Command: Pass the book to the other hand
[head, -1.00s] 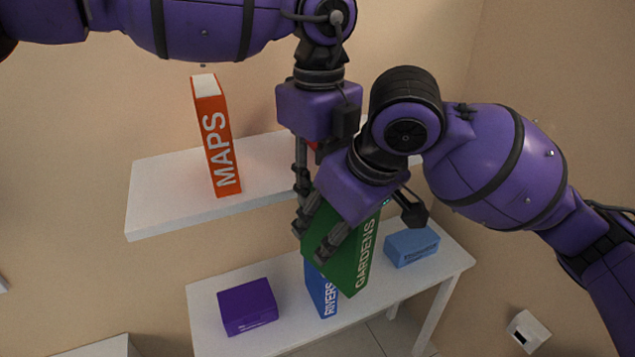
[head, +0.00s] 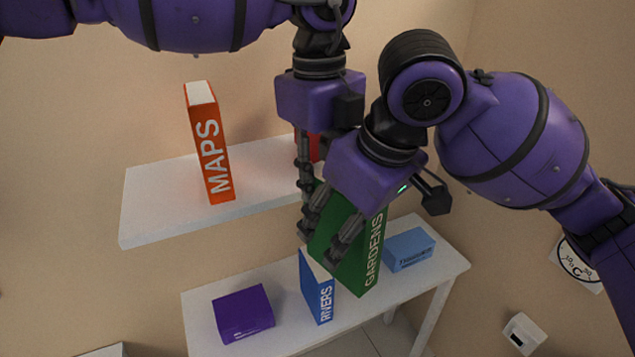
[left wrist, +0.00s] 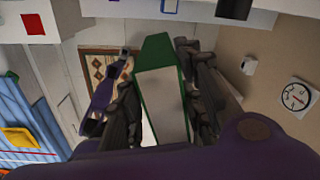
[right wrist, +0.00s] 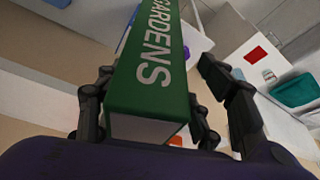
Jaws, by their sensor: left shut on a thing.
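The green book (head: 373,257), lettered GARDENS, hangs tilted in the air in front of the lower shelf. My left gripper (head: 306,190) comes from above and is shut on the book; in the left wrist view the book (left wrist: 160,100) sits between its fingers. My right gripper (head: 322,245) reaches the book from the upper right, its visible fingers lying across the cover. In the right wrist view the book (right wrist: 150,80) is between the right fingers. A gap shows beside one finger there; I cannot tell whether they grip it. The far side of the book is hidden.
An orange MAPS book (head: 210,145) stands on the upper white shelf (head: 165,205), a red thing (head: 313,147) partly hidden. On the lower white table (head: 200,315) are a purple box (head: 243,314), a blue RIVERS book (head: 317,288) and a light blue box (head: 409,249) close below the held book.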

